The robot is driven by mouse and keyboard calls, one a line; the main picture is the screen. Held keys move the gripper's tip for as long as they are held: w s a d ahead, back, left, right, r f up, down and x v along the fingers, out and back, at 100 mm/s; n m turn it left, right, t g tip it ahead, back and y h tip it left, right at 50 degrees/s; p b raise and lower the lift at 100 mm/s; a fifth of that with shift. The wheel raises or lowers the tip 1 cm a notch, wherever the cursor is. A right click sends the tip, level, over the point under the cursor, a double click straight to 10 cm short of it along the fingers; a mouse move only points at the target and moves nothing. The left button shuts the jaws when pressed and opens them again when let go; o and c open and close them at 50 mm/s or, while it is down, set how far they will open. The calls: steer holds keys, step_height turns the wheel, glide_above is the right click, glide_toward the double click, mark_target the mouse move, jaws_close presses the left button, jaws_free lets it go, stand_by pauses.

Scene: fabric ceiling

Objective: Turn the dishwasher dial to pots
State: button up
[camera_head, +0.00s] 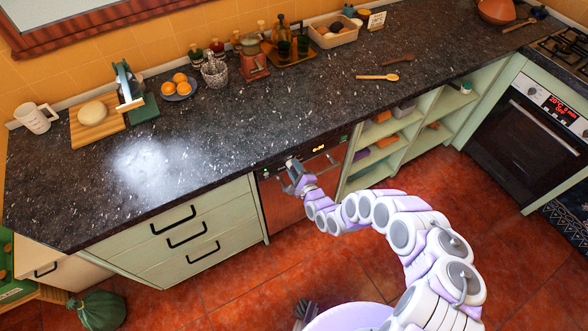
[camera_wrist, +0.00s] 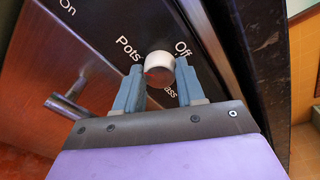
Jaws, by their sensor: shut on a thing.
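The dishwasher (camera_head: 283,212) is under the counter, with a dark control panel along its top and a metallic front. Its white dial (camera_wrist: 159,66) shows in the wrist view with a red mark on its lower-left side. The label "Pots" is at the dial's upper left, "Off" at its upper right, and a partly hidden label ending in "ass" below. Exactly which label the mark points at is hard to tell. My gripper (camera_wrist: 158,83) is shut on the dial, one blue-grey finger on each side. In the head view my gripper (camera_head: 294,177) is at the panel's left end.
A metal handle (camera_wrist: 68,106) sticks out of the dishwasher front, left of my gripper. The dark countertop (camera_head: 240,125) overhangs just above the panel. Drawers with black handles (camera_head: 187,234) are to the left, open shelves (camera_head: 400,142) to the right. The red tiled floor in front is mostly clear.

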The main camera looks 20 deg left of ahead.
steer(key=shift+d+f, duration=0.25)
steer(key=shift+f, duration=0.05)
steer(key=o, duration=0.8)
steer(key=shift+w, duration=0.2)
steer(key=shift+o, duration=1.2)
steer(key=shift+s+a+r, duration=0.1)
steer(key=shift+a, duration=0.05)
steer(key=p+v, duration=0.1)
steer(key=v, duration=1.6)
steer(key=shift+p, duration=0.35)
steer(key=shift+s, duration=0.1)
